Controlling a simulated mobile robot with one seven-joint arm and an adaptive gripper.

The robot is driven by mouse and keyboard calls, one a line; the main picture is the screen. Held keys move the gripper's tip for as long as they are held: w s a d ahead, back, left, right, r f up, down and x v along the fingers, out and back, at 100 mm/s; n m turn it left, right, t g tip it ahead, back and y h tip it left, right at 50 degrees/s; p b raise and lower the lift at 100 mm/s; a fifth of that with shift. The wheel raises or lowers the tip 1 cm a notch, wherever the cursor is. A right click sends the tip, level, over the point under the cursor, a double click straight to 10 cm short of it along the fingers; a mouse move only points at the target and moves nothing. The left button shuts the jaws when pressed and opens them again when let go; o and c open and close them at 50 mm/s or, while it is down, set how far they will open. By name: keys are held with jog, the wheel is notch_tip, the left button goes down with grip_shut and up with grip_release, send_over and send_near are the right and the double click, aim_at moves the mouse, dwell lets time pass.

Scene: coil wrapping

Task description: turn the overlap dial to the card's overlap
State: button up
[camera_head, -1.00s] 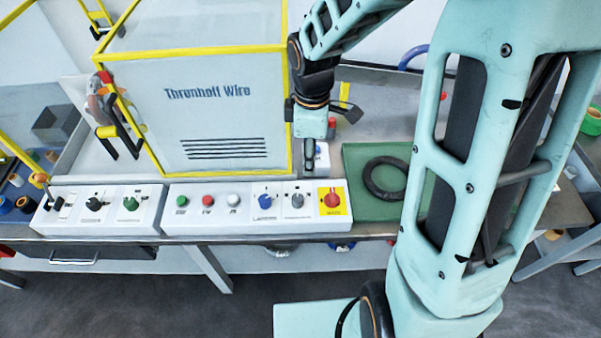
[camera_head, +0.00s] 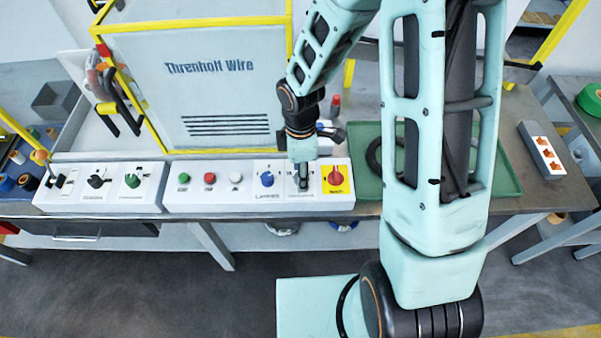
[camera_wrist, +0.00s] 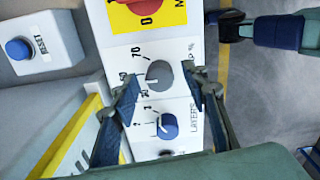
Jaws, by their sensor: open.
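The overlap dial (camera_wrist: 160,73) is a grey round knob on a white panel in the wrist view. Numbers such as 70 and 30 are printed beside it, and part of its label, ending in "P %", shows. Its exact setting is hard to read. My gripper (camera_wrist: 163,76) is open, with one finger on each side of the knob; I cannot tell whether they touch it. In the head view my gripper (camera_head: 303,180) points down at the panel and largely hides the dial. I cannot make out the card in either view.
The blue layers dial (camera_wrist: 168,125) is close beside the grey one. A red switch on a yellow plate (camera_head: 337,180) is just right of my gripper. Green, red and white buttons (camera_head: 209,178) are to the left. The yellow-framed guard (camera_head: 215,95) stands behind.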

jog(key=shift+f, duration=0.2)
grip_shut()
dwell(0.3)
jog(key=shift+m, duration=0.4)
jog(key=m+b, duration=0.3)
jog(key=m, duration=0.2)
jog(key=shift+f+m, duration=0.1)
jog(key=shift+m, duration=0.2)
jog(key=m+b, duration=0.2)
jog(key=m, duration=0.3)
jog(key=shift+m+b, duration=0.3)
jog(key=shift+b, duration=0.05)
